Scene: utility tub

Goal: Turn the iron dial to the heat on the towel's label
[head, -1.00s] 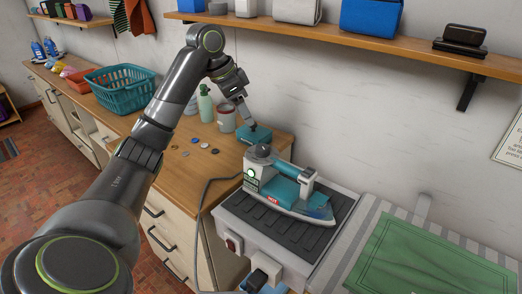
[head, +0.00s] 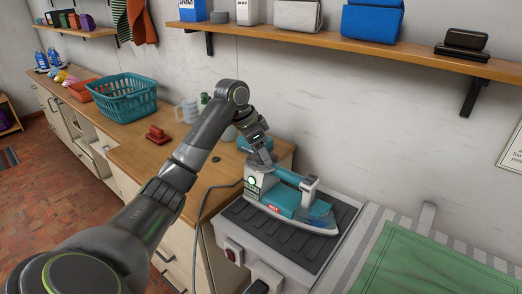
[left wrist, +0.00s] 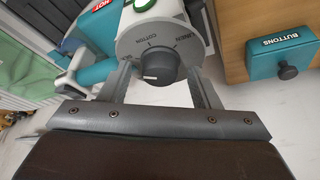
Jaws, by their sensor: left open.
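The teal and white iron (head: 290,203), marked HOT, lies on a dark ribbed rest (head: 268,238). The dial's white mark points left in that view, to the side of COTTON away from LINEN. My left gripper (head: 262,158) is at the iron's dial end; its open fingers (left wrist: 162,76) stand on either side of the dial. I cannot tell whether they touch it. The green towel (head: 432,262) lies at the right; no label on it is visible.
A teal BUTTONS box (left wrist: 280,52) with a knob sits close beside the iron. A teal basket (head: 122,96) and a red object (head: 158,135) are on the wooden counter. A grey cord (head: 205,198) runs from the iron. A loaded shelf (head: 380,48) hangs above.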

